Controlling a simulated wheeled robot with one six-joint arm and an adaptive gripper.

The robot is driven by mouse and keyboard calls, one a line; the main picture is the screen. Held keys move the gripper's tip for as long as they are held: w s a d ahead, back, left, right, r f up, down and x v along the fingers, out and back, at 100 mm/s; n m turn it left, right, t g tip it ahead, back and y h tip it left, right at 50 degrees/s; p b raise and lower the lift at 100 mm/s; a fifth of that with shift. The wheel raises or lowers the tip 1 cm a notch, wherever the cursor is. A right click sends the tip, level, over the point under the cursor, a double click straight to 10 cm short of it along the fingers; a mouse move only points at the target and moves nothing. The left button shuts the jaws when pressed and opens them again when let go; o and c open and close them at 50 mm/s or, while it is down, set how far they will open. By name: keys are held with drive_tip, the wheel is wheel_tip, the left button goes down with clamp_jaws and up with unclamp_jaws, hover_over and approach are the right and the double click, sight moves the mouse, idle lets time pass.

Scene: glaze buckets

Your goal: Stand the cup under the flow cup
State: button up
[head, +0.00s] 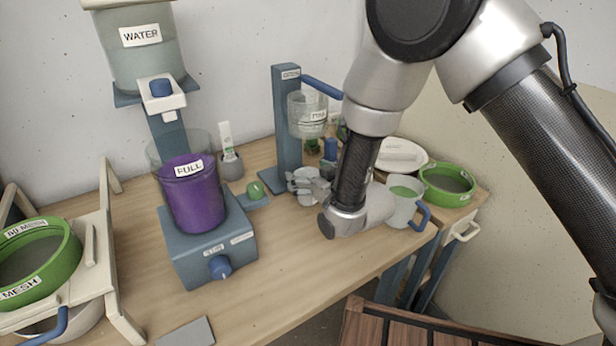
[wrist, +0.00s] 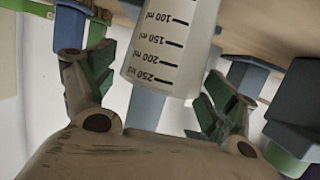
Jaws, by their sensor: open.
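The measuring cup (head: 306,200) is at bench level beneath the flow cup, partly hidden by my fingers. In the wrist view the cup (wrist: 165,45) has millilitre marks that read upside down and sits between the fingers, with gaps seen at both sides. My gripper (head: 308,186) is open around it; the fingers also show in the wrist view (wrist: 158,72). The clear flow cup (head: 305,112), with a small label, hangs from a blue stand (head: 286,135) above the cup. I cannot tell whether the cup is exactly centred under it.
A bucket of purple glaze (head: 195,205) marked FULL stands on a blue stirrer (head: 212,250) at left, under a water tank (head: 140,62). A pale jug (head: 402,210) with a blue handle and a green sieve (head: 447,184) are at right. The front middle bench (head: 290,275) is clear.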

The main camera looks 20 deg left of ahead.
drive_tip(key=v, duration=1.1)
drive_tip(key=shift+s+d, duration=0.2)
drive_tip(key=shift+d, duration=0.1)
drive_tip(key=shift+r, duration=0.1)
drive_tip(key=w+d+r+m+h, duration=0.3)
drive_tip(key=w+d+r, duration=0.45)
drive_tip(key=d, duration=0.25)
drive_tip(key=d+r+m+g+h, duration=0.15)
drive_tip(key=d+r, duration=0.25)
drive_tip(key=d, duration=0.5)
drive_tip(key=d+r+m+h, duration=0.1)
drive_tip(key=d+r+h, duration=0.15)
drive_tip(key=d, duration=0.55)
drive_tip(key=s+d+r+m+g+h, duration=0.2)
drive_tip(key=s+d+r, duration=0.2)
drive_tip(key=s+d, duration=0.6)
drive_tip(key=s+d+r+m+g+h, duration=0.2)
drive_tip(key=s+d+r, duration=0.1)
drive_tip(key=s+d, duration=0.8)
drive_tip(key=shift+s+r, duration=0.4)
drive_tip(key=shift+s, duration=0.25)
